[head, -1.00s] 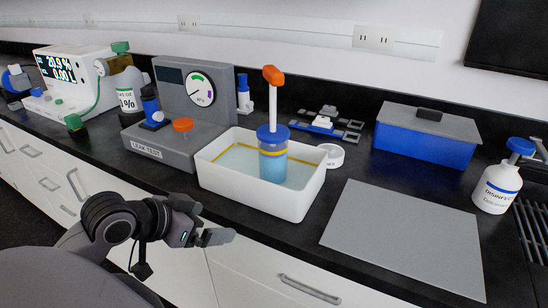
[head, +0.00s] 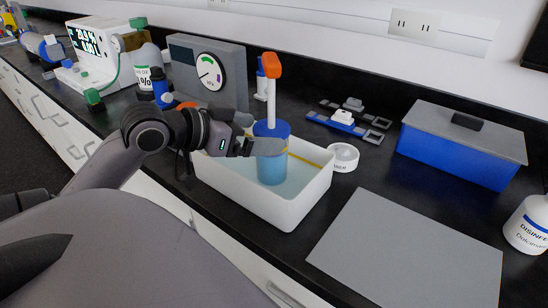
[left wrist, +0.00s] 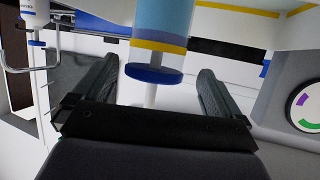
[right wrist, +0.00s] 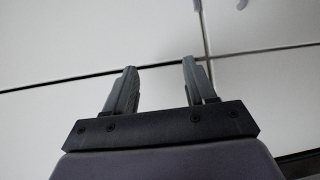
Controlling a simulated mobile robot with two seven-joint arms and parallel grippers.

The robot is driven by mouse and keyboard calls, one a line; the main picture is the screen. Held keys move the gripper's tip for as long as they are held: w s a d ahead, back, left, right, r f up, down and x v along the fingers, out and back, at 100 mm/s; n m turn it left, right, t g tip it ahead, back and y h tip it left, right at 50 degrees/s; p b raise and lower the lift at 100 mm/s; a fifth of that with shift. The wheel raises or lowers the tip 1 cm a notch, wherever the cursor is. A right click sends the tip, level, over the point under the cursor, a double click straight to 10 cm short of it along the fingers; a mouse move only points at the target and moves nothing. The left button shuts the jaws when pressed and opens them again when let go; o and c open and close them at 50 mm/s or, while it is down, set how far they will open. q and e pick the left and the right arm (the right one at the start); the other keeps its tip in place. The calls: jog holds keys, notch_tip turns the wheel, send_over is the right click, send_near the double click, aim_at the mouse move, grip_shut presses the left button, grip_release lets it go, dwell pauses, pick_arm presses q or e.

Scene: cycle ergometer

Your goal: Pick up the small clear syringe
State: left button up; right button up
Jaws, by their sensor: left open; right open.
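A syringe-like clear cylinder (head: 272,170) with blue fill, a blue collar, a white rod and an orange handle (head: 273,65) stands upright in a white tub (head: 300,205). My left gripper (head: 262,147) is open at the upper part of the cylinder, and one finger covers part of it. In the left wrist view the blue collar (left wrist: 153,75) and white rod appear between the spread fingers, with the barrel (left wrist: 163,20) beyond; contact cannot be told. My right gripper (right wrist: 159,66) is open and empty in the right wrist view, facing pale panels. It is not in the head view.
A gauge box (head: 225,75) stands behind my left gripper. A white round container (head: 343,157) sits right of the tub. A grey mat (head: 405,250), a blue lidded box (head: 455,155) and a disinfectant bottle (head: 530,225) are to the right. The mat is bare.

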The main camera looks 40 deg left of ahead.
aim_at(268, 132)
pick_arm(q)
jog(key=shift+d+r+p+x, duration=0.1)
jog(key=shift+d+p+x, duration=0.05)
jog(key=shift+x, duration=0.9)
jog(key=shift+d+r+p+x, duration=0.1)
jog(key=shift+d+p+x, duration=0.05)
jog(key=shift+x, duration=0.95)
jog(key=shift+w+d+f, duration=0.1)
jog(key=shift+w+f, duration=0.2)
jog(key=shift+w, duration=0.2)
jog(key=shift+r, duration=0.1)
grip_shut()
